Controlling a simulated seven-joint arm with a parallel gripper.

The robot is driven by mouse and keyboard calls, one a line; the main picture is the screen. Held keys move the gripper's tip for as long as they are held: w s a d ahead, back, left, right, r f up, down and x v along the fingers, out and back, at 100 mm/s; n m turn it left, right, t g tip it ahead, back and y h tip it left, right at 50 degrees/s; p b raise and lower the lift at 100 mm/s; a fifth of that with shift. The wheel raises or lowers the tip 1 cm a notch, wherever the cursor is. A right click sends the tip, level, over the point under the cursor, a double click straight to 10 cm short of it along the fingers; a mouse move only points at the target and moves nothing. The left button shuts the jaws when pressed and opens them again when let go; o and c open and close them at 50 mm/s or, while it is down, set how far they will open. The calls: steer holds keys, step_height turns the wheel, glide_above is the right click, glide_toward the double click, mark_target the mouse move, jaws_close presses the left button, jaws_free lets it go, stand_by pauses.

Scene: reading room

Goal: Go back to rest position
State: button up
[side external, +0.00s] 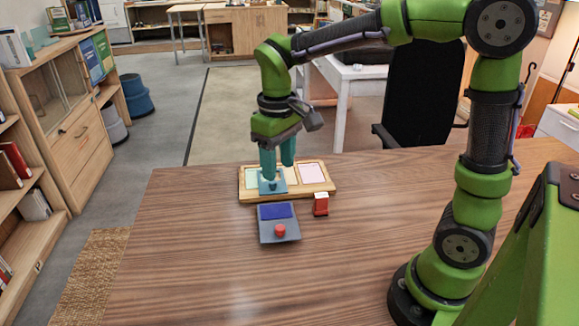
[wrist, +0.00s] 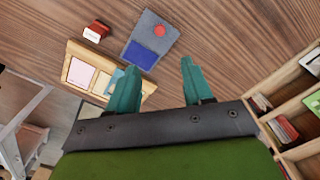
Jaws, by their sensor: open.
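My gripper (side external: 279,168) points down over the wooden tray (side external: 245,193), with its teal fingers just above or at the blue plate (side external: 264,189) in the side view. In the wrist view the fingers of my gripper (wrist: 158,68) stand well apart with nothing between them. The blue plate has a small knob and lies on the left to middle part of the tray. One finger partly hides it in the wrist view. The tray has pale panels, a pink one (side external: 311,174) at the right.
A grey box (side external: 290,233) with a blue panel and a red button (side external: 280,230) lies in front of the tray. A small red and white block (side external: 321,206) stands right of it. The table's left and front are clear. A black chair (side external: 420,95) stands behind the table.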

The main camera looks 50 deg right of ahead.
steer(key=s+r+m+t+y, duration=0.2)
steer(key=s+r+m+t, duration=0.2)
steer(key=s+t, duration=0.3)
steer(key=s, duration=0.4)
steer(key=shift+d, duration=0.2)
